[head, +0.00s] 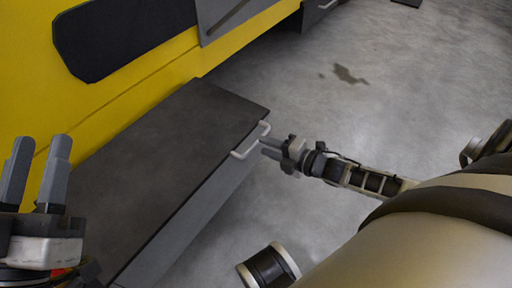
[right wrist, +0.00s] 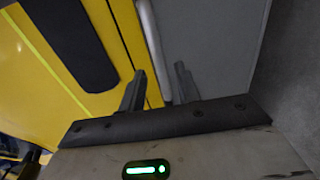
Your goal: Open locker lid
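The locker (head: 205,205) is a long grey box beside the yellow vehicle side. Its dark lid (head: 165,135) lies flat and closed on top. A pale handle (head: 238,155) sticks out from the lid's right edge. My right gripper (head: 264,148) is at this handle, its fingers apart. In the right wrist view a pale bar (right wrist: 151,40), apparently the handle, runs down between the two open fingers (right wrist: 158,75). I cannot tell whether they touch it. My left gripper (head: 40,145) is open and empty at the lower left, in front of the lid's near part.
The yellow vehicle side (head: 110,105) with a black panel (head: 120,40) stands behind and left of the locker. A dark cylinder with pale rims (head: 268,268), perhaps part of me, shows at the bottom. The concrete floor (head: 410,90) on the right is clear apart from a dark stain (head: 348,75).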

